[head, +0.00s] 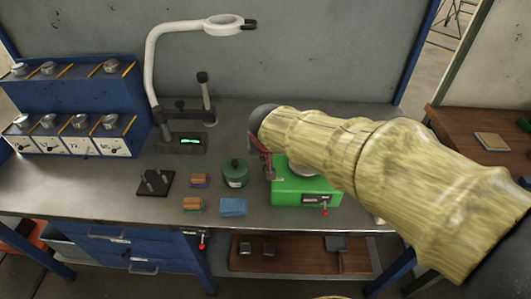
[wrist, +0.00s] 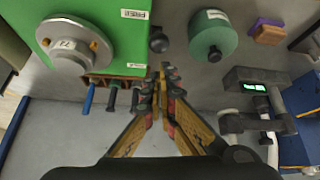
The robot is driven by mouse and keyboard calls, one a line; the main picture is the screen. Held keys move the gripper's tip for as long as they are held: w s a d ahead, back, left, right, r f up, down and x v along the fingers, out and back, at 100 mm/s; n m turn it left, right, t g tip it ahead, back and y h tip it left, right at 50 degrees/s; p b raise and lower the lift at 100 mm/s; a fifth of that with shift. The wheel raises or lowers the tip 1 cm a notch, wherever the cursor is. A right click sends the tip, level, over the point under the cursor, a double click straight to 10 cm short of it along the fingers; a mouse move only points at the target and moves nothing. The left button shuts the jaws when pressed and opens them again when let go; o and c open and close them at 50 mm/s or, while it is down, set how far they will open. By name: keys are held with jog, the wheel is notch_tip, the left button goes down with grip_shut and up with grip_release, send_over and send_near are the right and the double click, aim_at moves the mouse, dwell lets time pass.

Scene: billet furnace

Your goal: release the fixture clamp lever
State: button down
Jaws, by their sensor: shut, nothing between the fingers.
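A green fixture box (head: 298,200) stands on the bench, partly hidden by my arm. In the wrist view the box (wrist: 112,18) fills the upper left, with a round metal disc (wrist: 68,48) on it. A black ball knob (wrist: 158,40) sits beside the box's right edge there; its shaft is not clear. A small red-tipped part (head: 324,211) shows at the box's front in the head view. I cannot tell for sure which one is the clamp lever. My gripper (wrist: 162,72) is shut and empty, its tips just below the black knob, apparently apart from it.
Blue and black handled tools (wrist: 112,98) stand in a rack close to my fingers. A green cylinder (head: 235,173), coloured blocks (head: 194,204), a pegged black stand (head: 155,184) and a lit readout (head: 182,142) lie to the left. A lamp arm (head: 152,75) rises behind.

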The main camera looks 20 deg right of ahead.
jog(key=p+v, duration=0.2)
jog(key=v, duration=0.8)
jog(key=shift+s+a+f+p, duration=0.2)
jog(key=shift+s+a+p, duration=0.05)
jog(key=shift+p, duration=0.1)
jog(key=s+d, duration=0.2)
jog(key=s, duration=0.7)
jog(key=s+d+n+g+y, duration=0.1)
jog(key=s+d, duration=0.1)
jog(key=s, duration=0.7)
jog(key=shift+d+r+n+y, duration=0.15)
jog(key=shift+d+n+y, duration=0.15)
jog(key=shift+d, duration=0.05)
